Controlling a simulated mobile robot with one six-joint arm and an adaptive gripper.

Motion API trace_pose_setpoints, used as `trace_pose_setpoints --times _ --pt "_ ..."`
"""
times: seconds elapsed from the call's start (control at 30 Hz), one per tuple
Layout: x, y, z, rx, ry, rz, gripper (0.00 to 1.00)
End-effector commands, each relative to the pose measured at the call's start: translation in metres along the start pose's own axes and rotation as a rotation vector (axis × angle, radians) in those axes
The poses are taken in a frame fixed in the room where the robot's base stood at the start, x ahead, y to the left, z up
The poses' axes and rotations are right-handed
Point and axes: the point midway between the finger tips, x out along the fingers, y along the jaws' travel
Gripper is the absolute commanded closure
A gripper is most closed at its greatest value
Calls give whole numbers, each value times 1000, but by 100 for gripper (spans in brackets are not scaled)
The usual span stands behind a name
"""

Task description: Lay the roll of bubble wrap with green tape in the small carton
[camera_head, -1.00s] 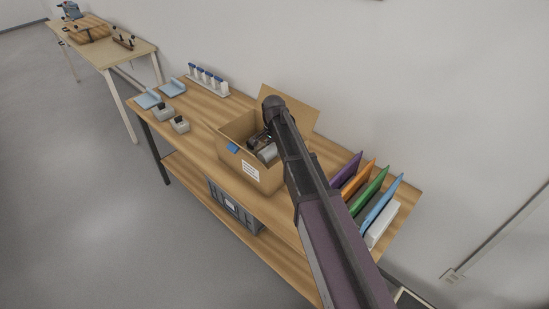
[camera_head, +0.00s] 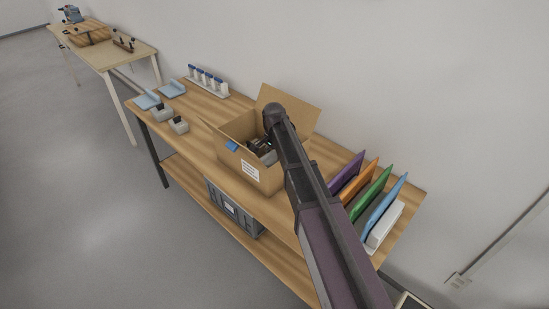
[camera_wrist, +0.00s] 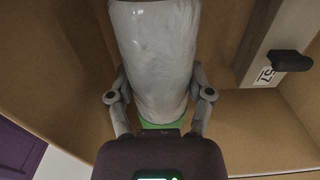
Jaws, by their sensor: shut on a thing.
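The small carton (camera_head: 234,165) stands on the wooden bench with its flaps up, a blue mark and a white label on its front. My gripper (camera_head: 262,146) reaches down into it from above. In the wrist view my gripper (camera_wrist: 158,100) is shut on the roll of bubble wrap (camera_wrist: 155,55), a whitish cylinder with green tape (camera_wrist: 160,126) at its near end. Brown carton walls (camera_wrist: 60,65) surround the roll. I cannot tell whether the roll touches the carton floor. In the head view my arm and the carton wall hide most of it.
Colored folders (camera_head: 366,184) stand in a rack right of the carton. A row of blue-capped vials (camera_head: 207,80), light blue trays (camera_head: 147,100) and small grey blocks (camera_head: 179,125) lie to the left. A grey crate (camera_head: 234,208) sits on the lower shelf. A pale object with a black part (camera_wrist: 291,60) shows beside the roll.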

Motion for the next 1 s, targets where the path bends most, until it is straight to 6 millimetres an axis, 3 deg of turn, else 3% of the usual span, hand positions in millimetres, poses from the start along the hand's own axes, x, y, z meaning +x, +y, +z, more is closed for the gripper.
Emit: trace_pose_setpoints --times 0.77,0.8,0.9,1.0 --pt "12 0 -1 1 0 0 80" --pt "12 0 -1 1 0 0 27" --pt "12 0 -1 1 0 0 0" --pt "12 0 -1 1 0 0 0"
